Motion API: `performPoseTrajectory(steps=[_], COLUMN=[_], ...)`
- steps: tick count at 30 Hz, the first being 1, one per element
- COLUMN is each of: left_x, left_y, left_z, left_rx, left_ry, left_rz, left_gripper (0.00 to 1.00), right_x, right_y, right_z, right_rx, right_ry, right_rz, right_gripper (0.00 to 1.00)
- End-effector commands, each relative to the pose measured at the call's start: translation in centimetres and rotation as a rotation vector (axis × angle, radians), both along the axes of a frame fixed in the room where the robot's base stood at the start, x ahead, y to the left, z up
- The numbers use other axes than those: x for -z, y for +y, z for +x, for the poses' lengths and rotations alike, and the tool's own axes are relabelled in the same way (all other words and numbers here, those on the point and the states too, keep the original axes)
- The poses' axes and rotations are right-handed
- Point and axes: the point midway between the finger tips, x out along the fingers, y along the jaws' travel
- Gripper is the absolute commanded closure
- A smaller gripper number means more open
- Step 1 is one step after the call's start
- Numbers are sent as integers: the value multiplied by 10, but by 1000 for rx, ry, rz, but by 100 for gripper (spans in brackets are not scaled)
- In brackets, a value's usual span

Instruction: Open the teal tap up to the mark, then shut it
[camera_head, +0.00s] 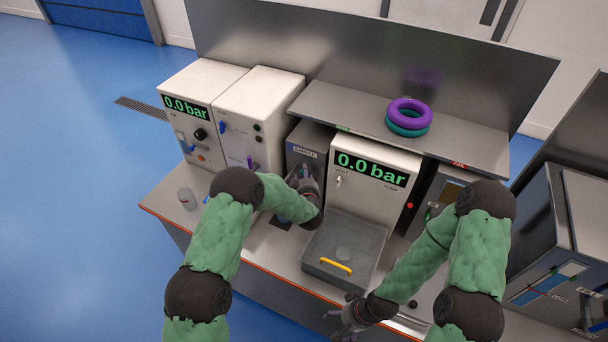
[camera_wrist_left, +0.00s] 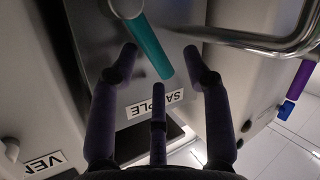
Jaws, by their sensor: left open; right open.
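The teal tap shows in the left wrist view as a teal lever (camera_wrist_left: 152,47) hanging from a round pale hub, near a plate with a SAMPLE label (camera_wrist_left: 155,104). My left gripper (camera_wrist_left: 160,62) is open, its fingers spread on both sides of the lever's lower end; I cannot tell whether any finger touches it. In the head view my left gripper (camera_head: 297,178) is in front of the grey SAMPLE cabinet (camera_head: 305,141) and hides the tap. My right gripper (camera_head: 345,316) is open and empty near the bench's front edge. I cannot make out the mark.
A curved metal pipe (camera_wrist_left: 262,42) runs close beside the lever. A grey lidded box with a yellow handle (camera_head: 336,267) stands between my grippers. A clear beaker (camera_head: 187,199) stands at left. Purple and teal rings (camera_head: 409,112) lie on the shelf. Both displays read 0.0 bar.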

Motion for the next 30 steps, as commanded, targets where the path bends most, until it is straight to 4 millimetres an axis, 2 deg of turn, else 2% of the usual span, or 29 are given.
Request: performPoseTrajectory(steps=[12,16,21,30], left_x=[-23,-27,-30,-31], left_y=[-10,-12,-13,-13], left_z=[-73,-91,-104,-106], left_rx=[1,2,0,-1], left_ry=[0,1,0,0], left_rz=[1,1,1,0], left_gripper=[51,51,51,51], right_x=[0,0,0,0], right_y=[0,0,0,0], right_z=[0,0,0,0], right_rx=[0,0,0,0], right_ry=[0,0,0,0], right_rz=[0,0,0,0], right_gripper=[13,13,13,13])
